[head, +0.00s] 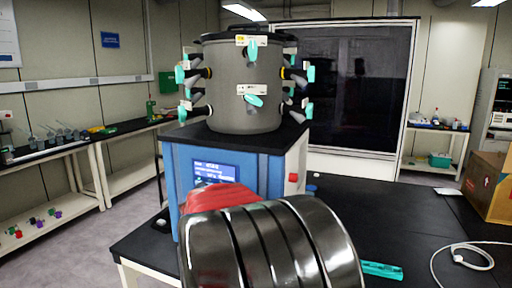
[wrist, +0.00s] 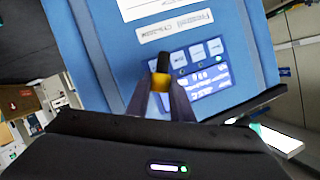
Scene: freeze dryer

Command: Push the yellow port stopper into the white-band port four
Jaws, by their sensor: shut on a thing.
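My gripper (wrist: 160,103) is shut on the yellow port stopper (wrist: 160,82) in the wrist view. The stopper has a black end pointing up in the picture and a yellow part between the fingertips. Behind it is the blue front of the freeze dryer (wrist: 105,50), tilted in the picture. In the head view my arm hides the gripper and the stopper. The grey drum (head: 245,115) of the dryer carries several black ports with teal valve handles around its side. Yellow bands show on some ports, such as the right one (head: 283,73). I cannot tell which port has the white band.
The blue dryer body (head: 175,180) with its display (head: 216,172) stands on a black table (head: 420,225). A cardboard box (head: 490,185) and a white cable (head: 465,248) are at the right. A teal item (head: 382,270) lies near the front. Side benches stand at left.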

